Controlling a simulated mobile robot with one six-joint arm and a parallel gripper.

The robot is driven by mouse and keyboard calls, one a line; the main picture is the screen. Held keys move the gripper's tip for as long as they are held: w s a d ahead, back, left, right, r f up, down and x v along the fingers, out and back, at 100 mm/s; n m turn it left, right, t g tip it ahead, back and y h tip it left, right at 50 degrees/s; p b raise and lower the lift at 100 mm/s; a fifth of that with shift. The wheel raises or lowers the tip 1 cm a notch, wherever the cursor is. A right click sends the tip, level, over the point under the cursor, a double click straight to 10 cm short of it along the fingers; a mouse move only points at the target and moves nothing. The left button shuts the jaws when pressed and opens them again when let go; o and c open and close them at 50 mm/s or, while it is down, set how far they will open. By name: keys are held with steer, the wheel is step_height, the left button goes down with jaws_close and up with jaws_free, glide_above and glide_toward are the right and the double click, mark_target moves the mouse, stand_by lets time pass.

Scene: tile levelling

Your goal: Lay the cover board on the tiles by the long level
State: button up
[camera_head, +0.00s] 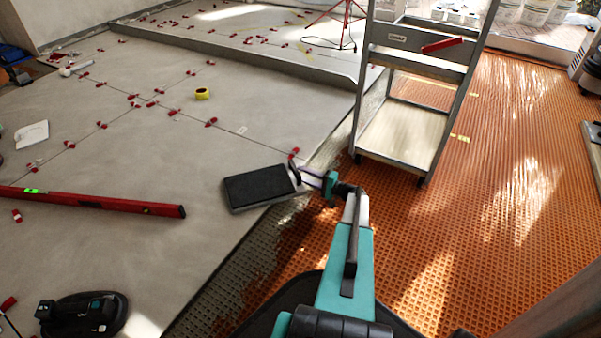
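The cover board (257,188) is a dark rectangular slab with a grey edge, in the middle of the view. It is over the large grey tiles (215,145) near their right edge. My gripper (301,176) reaches in from the lower right and appears closed on the board's right end, though the fingertips are small and partly hidden. I cannot tell whether the board touches the tiles or hangs just above them. The long level (110,202) is a red bar with a green vial, lying on the tiles to the left, apart from the board.
A stepladder (412,90) stands right of my gripper on orange matting (500,200). A yellow tape roll (202,94) and several red levelling clips lie on the tiles. A black suction tool (82,315) is at lower left. Tile between the level and board is clear.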

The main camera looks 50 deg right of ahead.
steer(key=p+v, duration=0.4)
steer(key=v, duration=0.5)
steer(key=shift+s, duration=0.35)
